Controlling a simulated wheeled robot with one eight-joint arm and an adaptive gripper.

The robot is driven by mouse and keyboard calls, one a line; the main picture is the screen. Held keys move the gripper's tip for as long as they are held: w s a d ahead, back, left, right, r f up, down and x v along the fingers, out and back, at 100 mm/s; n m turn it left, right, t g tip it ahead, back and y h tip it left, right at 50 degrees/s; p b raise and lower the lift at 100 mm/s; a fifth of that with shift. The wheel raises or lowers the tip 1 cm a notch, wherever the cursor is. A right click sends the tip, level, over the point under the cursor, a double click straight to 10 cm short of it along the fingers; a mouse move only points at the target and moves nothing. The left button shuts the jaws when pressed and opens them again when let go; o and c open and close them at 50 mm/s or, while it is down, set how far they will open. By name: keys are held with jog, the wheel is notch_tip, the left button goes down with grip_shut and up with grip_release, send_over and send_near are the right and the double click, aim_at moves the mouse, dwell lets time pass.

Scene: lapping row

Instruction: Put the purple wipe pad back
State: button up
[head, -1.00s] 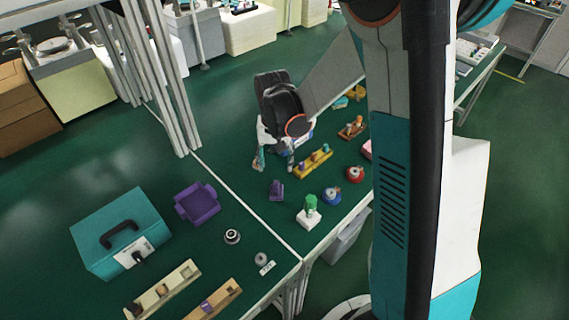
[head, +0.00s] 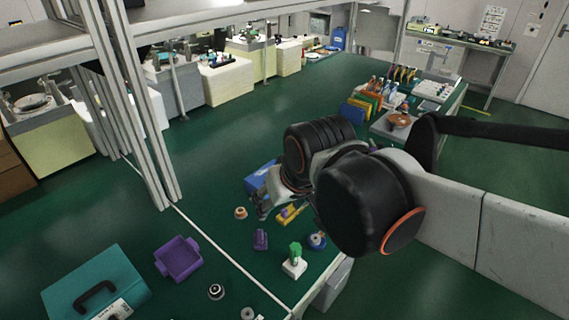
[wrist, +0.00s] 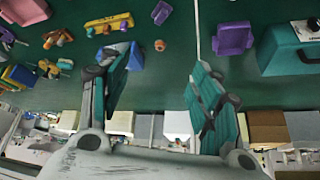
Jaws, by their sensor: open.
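A small purple block-like item (head: 260,240), the likeliest wipe pad, stands on the green bench top right of the white seam line; it also shows at the top of the wrist view (wrist: 161,12). A purple open tray with side lugs (head: 178,258) lies left of the seam and also shows in the wrist view (wrist: 234,39). My gripper (head: 283,208) is beyond the purple item in the head view, partly hidden by my arm. In the wrist view my gripper (wrist: 162,62) has its fingers wide apart with nothing between them.
A teal case (head: 97,285) stands left of the tray. Metal posts (head: 150,120) rise at left.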

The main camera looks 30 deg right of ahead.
jog(key=shift+s+r+n+t, duration=0.2)
jog(key=shift+s+t, duration=0.15)
jog(key=shift+s, duration=0.55)
jog(key=shift+s+r+n+t, duration=0.1)
jog(key=shift+s+n+t, duration=0.2)
jog(key=shift+s, duration=0.6)
